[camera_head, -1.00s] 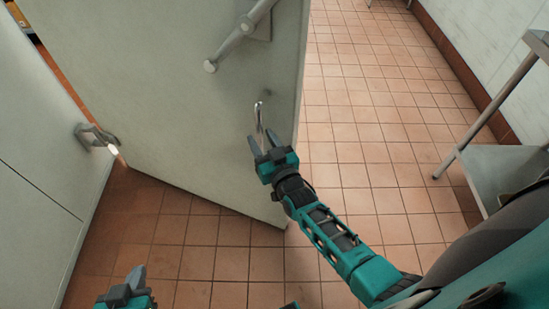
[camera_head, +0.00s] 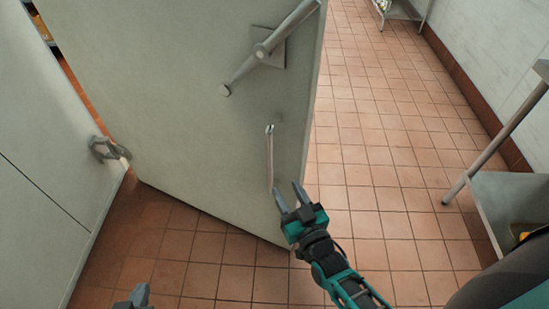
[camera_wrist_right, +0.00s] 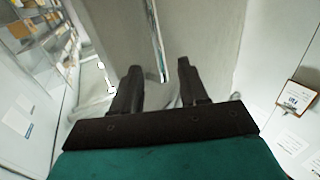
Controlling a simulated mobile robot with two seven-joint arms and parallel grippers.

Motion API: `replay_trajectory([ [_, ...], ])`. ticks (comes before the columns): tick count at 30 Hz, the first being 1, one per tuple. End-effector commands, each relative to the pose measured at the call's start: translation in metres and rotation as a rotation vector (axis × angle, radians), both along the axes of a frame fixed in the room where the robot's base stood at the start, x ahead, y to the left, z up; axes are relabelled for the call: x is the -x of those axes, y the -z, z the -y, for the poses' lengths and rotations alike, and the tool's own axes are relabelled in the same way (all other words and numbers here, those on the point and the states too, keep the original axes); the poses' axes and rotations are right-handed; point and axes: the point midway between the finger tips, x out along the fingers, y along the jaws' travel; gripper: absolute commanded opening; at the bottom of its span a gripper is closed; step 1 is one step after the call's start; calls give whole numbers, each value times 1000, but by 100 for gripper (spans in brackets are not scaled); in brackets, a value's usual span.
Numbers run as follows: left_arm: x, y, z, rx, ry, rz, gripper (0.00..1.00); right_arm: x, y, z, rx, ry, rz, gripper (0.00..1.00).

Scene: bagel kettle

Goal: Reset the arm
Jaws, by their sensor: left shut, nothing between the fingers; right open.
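My right gripper (camera_head: 288,187) is open in the head view, with nothing between its fingers. It is just below and to the right of the slim metal handle (camera_head: 270,160) on the large pale door (camera_head: 190,110). In the right wrist view, the same handle (camera_wrist_right: 155,40) stands ahead of the open fingers (camera_wrist_right: 157,68). My left gripper (camera_head: 140,296) shows only partly at the bottom left edge of the head view. It is shut and empty, away from the door.
The door stands open, with a longer lever (camera_head: 262,52) above the handle. A grey latch bracket (camera_head: 108,148) is on the wall panel at left. A metal table (camera_head: 505,200) stands at right. Tiled floor (camera_head: 385,140) is clear between door and table.

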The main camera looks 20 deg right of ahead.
Motion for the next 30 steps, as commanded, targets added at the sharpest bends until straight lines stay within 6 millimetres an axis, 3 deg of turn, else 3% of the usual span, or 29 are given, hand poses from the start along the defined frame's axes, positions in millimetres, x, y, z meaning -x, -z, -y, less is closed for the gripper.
replay_trajectory([
  [8, 0, -1, 1, 1, 2, 0, 0, 4, 1, 0, 5, -15, -33, 44],
  [11, 0, -2, 1, 1, 2, 1, 0, 16, 5, -1, 19, -51, -123, 44],
  [21, -3, -7, 1, 2, 1, 7, 0, 84, 14, -8, 85, -163, -528, 44],
  [25, -3, -7, 1, 2, 1, 7, 0, 96, 14, -8, 94, -171, -593, 44],
  [30, -3, -7, 1, 2, 0, 8, 0, 98, 15, -8, 95, -173, -604, 44],
])
